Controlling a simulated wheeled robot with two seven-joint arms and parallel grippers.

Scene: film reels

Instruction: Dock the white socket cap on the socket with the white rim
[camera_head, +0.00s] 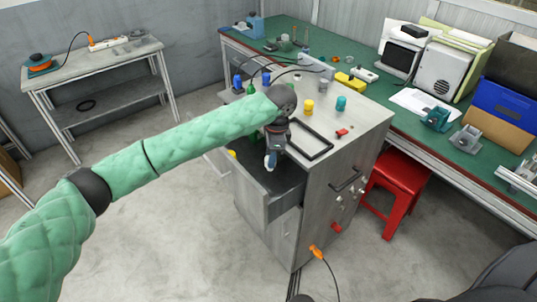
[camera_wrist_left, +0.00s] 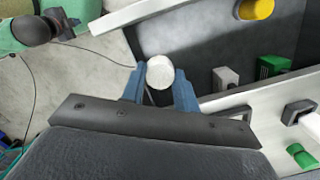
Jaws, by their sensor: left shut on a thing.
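My left gripper (camera_head: 271,160) hangs over the open drawer of the grey cabinet in the head view. In the left wrist view its blue fingers (camera_wrist_left: 159,88) are shut on a white round cap (camera_wrist_left: 159,72), with its pale round end facing the camera. The cap is hard to make out in the head view. A small white fitting (camera_head: 339,199) shows on the cabinet's side; it is too small to tell whether it is the socket with the white rim. My right gripper is not in view.
The open drawer (camera_head: 256,203) has a yellow cylinder (camera_wrist_left: 257,9), a white plug-like piece (camera_wrist_left: 225,78) and a green block (camera_wrist_left: 272,66) in or near it. An orange plug (camera_head: 315,250) with a cable is low on the cabinet. A red stool (camera_head: 397,190) stands right.

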